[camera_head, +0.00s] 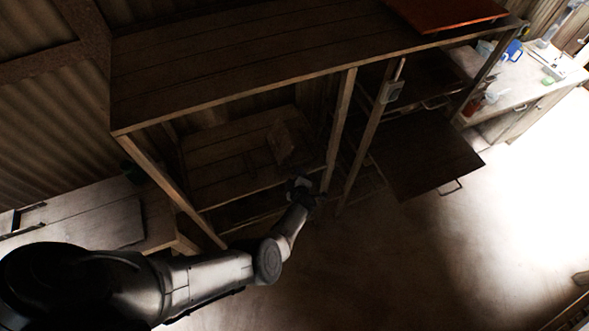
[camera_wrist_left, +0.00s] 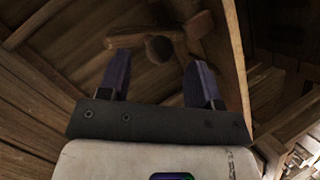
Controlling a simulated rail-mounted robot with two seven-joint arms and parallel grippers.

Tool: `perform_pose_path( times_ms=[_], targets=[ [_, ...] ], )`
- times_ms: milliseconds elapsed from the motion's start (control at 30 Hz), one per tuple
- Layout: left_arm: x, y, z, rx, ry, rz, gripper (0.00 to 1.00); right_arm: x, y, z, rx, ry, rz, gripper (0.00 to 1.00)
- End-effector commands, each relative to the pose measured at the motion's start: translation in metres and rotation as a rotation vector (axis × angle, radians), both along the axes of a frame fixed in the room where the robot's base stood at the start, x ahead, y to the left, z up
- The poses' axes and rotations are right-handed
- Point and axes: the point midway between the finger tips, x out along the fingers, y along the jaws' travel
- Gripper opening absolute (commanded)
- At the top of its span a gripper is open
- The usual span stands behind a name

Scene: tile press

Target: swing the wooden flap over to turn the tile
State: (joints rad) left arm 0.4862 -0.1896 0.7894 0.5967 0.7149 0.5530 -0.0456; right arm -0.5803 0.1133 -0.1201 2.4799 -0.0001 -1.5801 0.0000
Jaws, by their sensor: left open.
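The wooden flap (camera_head: 282,143) appears as a small tilted brown board on the dark lower shelf of the wooden stand. My left gripper (camera_head: 303,187) is at the front of that shelf, to the lower right of the flap and apart from it. In the left wrist view my left gripper (camera_wrist_left: 158,72) is open, with two dark blue fingers spread. A wooden handle-like piece with a round end (camera_wrist_left: 160,47) shows beyond and between the fingertips; I cannot tell whether it belongs to the flap. I cannot make out the tile. My right gripper is not in view.
A wooden stand (camera_head: 240,82) has a broad top above the shelf, and upright posts (camera_head: 340,130) stand close to my left gripper. A dark panel with a handle (camera_head: 425,160) juts out at the right. A side bench (camera_head: 70,215) stands at the left. The floor in front is clear.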

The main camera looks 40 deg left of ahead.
Motion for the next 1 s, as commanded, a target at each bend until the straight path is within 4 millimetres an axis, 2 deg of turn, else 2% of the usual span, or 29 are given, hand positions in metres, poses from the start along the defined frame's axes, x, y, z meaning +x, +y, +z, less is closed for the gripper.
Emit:
perform_pose_path(
  times_ms=[33, 233, 1000],
  targets=[
    [-0.004, -0.005, 0.006, -0.001, 0.002, -0.001, 0.58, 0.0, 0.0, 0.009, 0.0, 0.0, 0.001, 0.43],
    [-0.013, -0.016, 0.011, 0.0, 0.001, -0.001, 0.58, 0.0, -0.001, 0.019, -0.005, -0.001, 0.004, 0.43],
    [-0.014, -0.021, 0.009, -0.01, 0.0, -0.011, 0.58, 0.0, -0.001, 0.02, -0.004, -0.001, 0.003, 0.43]
  ],
)
